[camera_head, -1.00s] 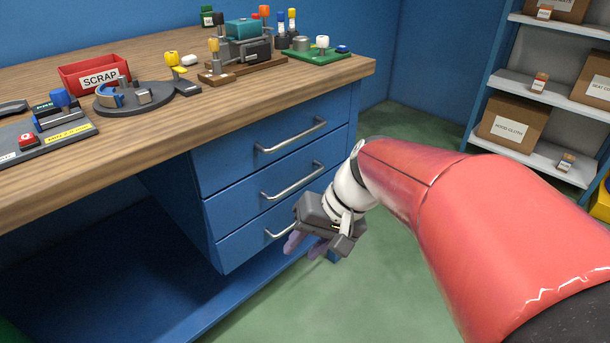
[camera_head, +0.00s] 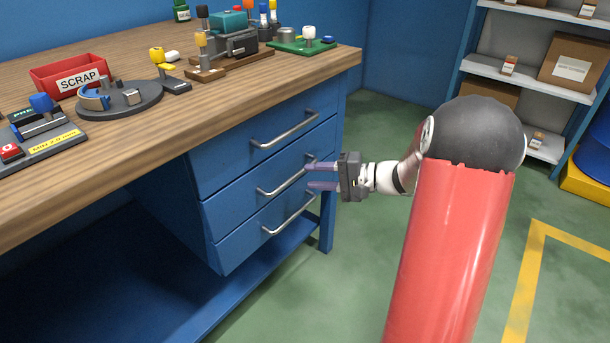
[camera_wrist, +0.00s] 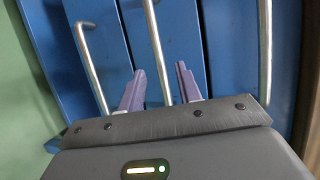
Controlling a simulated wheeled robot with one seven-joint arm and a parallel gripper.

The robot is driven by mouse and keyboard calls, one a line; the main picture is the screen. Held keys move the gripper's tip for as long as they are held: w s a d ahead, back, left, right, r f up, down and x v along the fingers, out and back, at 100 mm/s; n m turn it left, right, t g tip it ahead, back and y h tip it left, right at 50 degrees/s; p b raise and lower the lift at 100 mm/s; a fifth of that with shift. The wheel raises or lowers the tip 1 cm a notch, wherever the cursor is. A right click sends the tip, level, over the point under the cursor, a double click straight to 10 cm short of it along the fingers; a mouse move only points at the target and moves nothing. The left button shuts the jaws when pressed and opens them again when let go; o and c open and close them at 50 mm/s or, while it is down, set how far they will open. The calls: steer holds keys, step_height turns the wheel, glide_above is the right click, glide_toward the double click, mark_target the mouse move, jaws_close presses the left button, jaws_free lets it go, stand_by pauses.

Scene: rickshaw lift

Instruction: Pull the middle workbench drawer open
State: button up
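The middle drawer (camera_head: 232,201) of the blue workbench is flush with its neighbours. Its silver bar handle (camera_head: 280,186) runs across the front; in the wrist view this middle handle (camera_wrist: 155,45) passes between my two purple fingers. My gripper (camera_head: 309,175) is open, its fingers pointing at the drawer fronts near the right end of the middle handle. In the head view the upper finger overlaps that end. In the wrist view the gripper (camera_wrist: 160,75) shows a clear gap between the fingers. I cannot tell whether either finger touches the handle.
The top drawer handle (camera_head: 285,130) and bottom drawer handle (camera_head: 290,215) lie above and below. The wooden benchtop (camera_head: 140,130) overhangs the drawers and carries a red scrap bin (camera_head: 50,80) and fixtures. Green floor is open in front of the drawers. Shelves (camera_head: 510,80) stand at the back right.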

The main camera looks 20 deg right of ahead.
mark_target(298, 176)
steer(key=shift+x, duration=1.65)
steer(key=shift+c, duration=0.2)
jaws_close()
